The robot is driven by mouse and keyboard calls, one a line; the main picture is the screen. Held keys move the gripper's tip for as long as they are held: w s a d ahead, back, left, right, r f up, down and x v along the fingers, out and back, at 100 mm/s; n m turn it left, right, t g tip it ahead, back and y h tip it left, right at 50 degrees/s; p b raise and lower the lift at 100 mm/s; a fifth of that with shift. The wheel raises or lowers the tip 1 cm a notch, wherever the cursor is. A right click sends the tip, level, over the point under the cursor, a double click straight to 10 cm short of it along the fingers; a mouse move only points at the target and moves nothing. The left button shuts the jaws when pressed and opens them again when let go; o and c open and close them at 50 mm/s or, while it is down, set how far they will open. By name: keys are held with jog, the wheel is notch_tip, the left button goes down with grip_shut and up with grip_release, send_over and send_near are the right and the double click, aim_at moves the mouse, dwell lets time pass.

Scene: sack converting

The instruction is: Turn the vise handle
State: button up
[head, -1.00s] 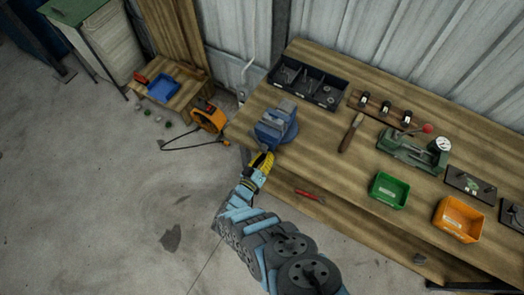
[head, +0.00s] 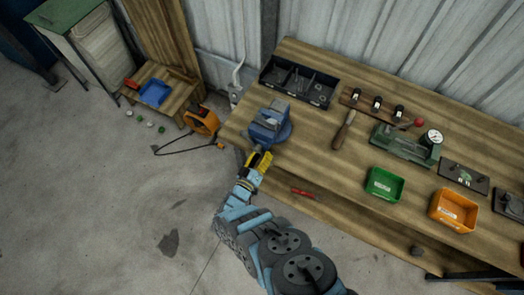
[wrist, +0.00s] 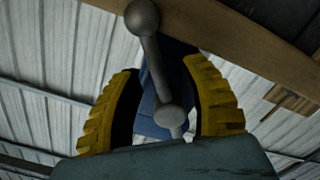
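The blue vise (head: 268,126) is fixed at the left front corner of the wooden workbench. Its grey handle (wrist: 155,68), a bar with a round knob at each end, shows in the wrist view. My gripper (head: 260,156) is at the bench's front edge, just in front of the vise. In the wrist view my gripper (wrist: 160,72) has its two yellow ribbed fingers apart, one on each side of the handle. Gaps show between the handle and both fingers. In the head view the handle is too small and covered to make out.
On the workbench (head: 320,170) stand a black divided tray (head: 298,82), a green bin (head: 384,184), an orange bin (head: 454,211) and a green tool with a gauge (head: 405,145). The floor at left is mostly clear.

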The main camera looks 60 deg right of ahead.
jog(key=s+a, duration=0.1)
jog(key=a, duration=1.1)
jog(key=shift+s, duration=0.3)
